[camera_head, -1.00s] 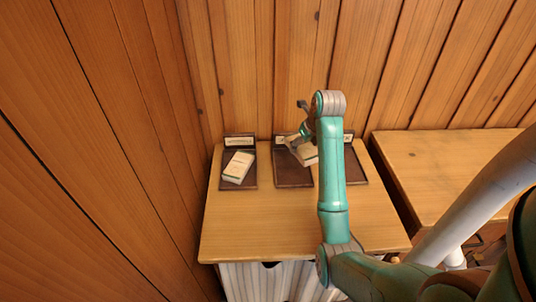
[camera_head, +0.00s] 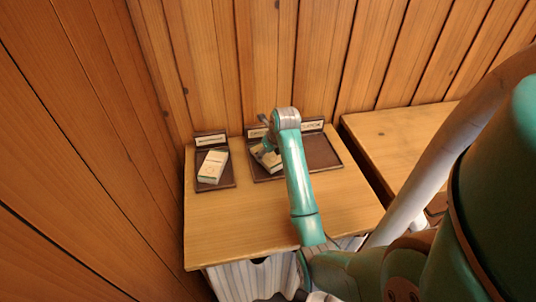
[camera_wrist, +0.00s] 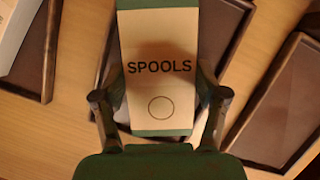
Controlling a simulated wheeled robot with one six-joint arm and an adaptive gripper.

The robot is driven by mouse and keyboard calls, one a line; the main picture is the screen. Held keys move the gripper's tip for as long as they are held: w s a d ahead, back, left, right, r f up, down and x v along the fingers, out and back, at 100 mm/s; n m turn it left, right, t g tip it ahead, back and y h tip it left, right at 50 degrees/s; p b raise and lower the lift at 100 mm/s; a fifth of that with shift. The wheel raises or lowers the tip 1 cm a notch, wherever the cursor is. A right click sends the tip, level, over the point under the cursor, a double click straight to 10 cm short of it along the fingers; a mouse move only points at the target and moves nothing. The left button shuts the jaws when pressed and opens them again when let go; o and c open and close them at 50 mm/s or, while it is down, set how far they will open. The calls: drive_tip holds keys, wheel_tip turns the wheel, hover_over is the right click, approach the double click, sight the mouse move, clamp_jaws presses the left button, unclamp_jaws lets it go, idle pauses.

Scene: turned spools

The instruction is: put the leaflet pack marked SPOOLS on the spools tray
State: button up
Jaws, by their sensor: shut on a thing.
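The leaflet pack marked SPOOLS (camera_wrist: 158,40) is pale with green ends and a circle under its print. My gripper (camera_wrist: 158,98) is shut on it, one finger on each long side. In the head view the pack (camera_head: 267,158) is over the middle dark tray (camera_head: 266,176), slightly turned; I cannot tell whether it touches. The tray also shows behind it in the wrist view (camera_wrist: 222,28). The middle tray's label is mostly hidden by my arm, and the other labels are too small to read, so I cannot tell which is the spools tray.
The left tray (camera_head: 226,181) holds another pale pack (camera_head: 212,166). The right tray (camera_head: 324,152) looks empty. All stand along the back of a wooden table (camera_head: 235,220), its front clear. Plank walls rise behind and left. A second wooden table (camera_head: 400,145) stands right.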

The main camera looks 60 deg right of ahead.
drive_tip(key=shift+f, duration=0.15)
drive_tip(key=shift+f, duration=0.1)
drive_tip(key=o, duration=1.2)
drive_tip(key=shift+o, duration=0.2)
